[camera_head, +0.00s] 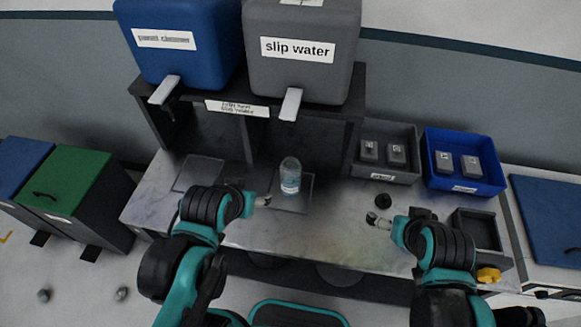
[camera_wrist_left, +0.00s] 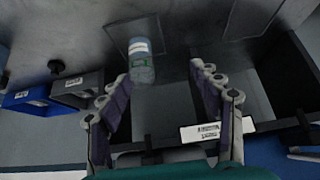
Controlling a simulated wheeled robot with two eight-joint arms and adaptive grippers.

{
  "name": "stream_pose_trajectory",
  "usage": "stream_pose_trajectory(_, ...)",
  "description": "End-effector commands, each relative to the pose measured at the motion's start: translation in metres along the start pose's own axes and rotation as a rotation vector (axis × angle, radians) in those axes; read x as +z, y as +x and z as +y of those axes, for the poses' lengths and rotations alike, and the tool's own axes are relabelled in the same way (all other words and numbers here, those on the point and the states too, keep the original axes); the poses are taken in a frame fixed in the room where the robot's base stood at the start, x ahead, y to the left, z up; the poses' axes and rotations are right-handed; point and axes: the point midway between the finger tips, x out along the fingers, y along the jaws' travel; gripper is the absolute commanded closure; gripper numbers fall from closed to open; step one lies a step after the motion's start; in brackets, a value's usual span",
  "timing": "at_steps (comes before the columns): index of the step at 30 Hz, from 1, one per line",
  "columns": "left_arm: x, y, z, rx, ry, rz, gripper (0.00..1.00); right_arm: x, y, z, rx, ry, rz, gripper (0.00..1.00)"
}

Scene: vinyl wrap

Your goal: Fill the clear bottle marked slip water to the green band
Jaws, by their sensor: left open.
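The clear bottle (camera_head: 290,175) with a white label stands upright on a dark square pad (camera_head: 302,207), below the lever of the grey tank marked slip water (camera_head: 300,75). My left gripper (camera_head: 263,201) is open and empty, just left of and in front of the bottle. In its wrist view the fingers (camera_wrist_left: 162,74) are spread, with the bottle beyond the left finger's tip. My right gripper (camera_head: 378,221) is over the bench's right part, apart from the bottle; its jaws are too small to read.
A blue tank (camera_head: 185,50) stands left of the grey one on a dark shelf (camera_head: 237,106). A second pad (camera_head: 198,173) lies left. A grey bin (camera_head: 405,138) and blue bin (camera_head: 493,170) hold small containers at back right. A dark knob (camera_head: 383,200) sits on the bench.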

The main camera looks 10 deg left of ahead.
Motion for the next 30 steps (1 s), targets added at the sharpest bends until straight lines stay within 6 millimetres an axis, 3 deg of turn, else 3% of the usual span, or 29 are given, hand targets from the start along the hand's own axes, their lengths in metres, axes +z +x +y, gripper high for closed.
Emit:
stream_pose_trajectory(1, -0.004, -0.003, 0.001, 0.001, -0.010, -0.004, 0.57, -0.002, -0.003, 0.000, 0.000, 0.000, 0.000, 0.00)
stream_pose_trajectory(6, -0.036, -0.029, 0.005, 0.004, -0.126, -0.051, 1.00, -0.020, -0.028, 0.000, 0.000, 0.000, 0.000, 0.00)
stream_pose_trajectory(18, -0.162, -0.106, 0.029, -0.075, -0.694, -0.274, 1.00, -0.086, -0.120, 0.000, 0.000, 0.000, 0.000, 0.00)
stream_pose_trajectory(30, -0.271, -0.151, 0.060, -0.311, -1.245, -0.443, 1.00, -0.148, -0.207, 0.000, 0.000, 0.000, 0.000, 0.00)
